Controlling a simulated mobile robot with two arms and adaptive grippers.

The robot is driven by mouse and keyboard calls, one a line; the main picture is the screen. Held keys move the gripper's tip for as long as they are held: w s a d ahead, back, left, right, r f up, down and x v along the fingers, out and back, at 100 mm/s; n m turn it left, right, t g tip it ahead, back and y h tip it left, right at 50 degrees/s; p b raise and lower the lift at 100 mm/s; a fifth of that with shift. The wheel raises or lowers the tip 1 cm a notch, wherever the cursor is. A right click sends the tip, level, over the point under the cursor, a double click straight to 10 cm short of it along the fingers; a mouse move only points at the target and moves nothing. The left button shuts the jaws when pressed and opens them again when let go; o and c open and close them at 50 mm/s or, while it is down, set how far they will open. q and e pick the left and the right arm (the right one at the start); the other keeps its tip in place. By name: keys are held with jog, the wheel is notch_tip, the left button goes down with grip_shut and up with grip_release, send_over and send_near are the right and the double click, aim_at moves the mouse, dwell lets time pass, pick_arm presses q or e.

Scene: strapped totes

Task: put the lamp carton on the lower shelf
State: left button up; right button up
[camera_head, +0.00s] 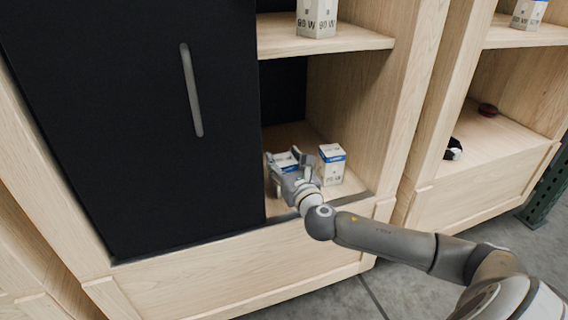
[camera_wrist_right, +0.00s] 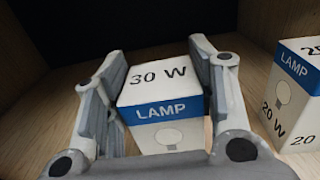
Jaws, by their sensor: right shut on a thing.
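A white lamp carton (camera_wrist_right: 160,98) with a blue LAMP band and "30 W" on top is between the fingers of my right gripper (camera_wrist_right: 158,62) in the right wrist view. The gripper is shut on it. In the head view the same carton (camera_head: 284,158) is inside the lower shelf (camera_head: 351,190), partly hidden by my right gripper (camera_head: 287,162). I cannot tell if it touches the shelf floor. My left gripper is not in view.
Another lamp carton (camera_head: 331,166) stands just right of the held one, also in the right wrist view (camera_wrist_right: 292,95). A carton (camera_head: 316,18) stands on the upper shelf (camera_head: 345,40). A black door panel (camera_head: 140,120) covers the left side. The right cabinet holds small dark items (camera_head: 453,150).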

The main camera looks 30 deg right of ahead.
jog(key=shift+f, duration=0.15)
jog(key=o, duration=1.1)
jog(key=shift+c, duration=0.2)
jog(key=shift+s+r, duration=0.1)
jog(key=shift+r, duration=0.1)
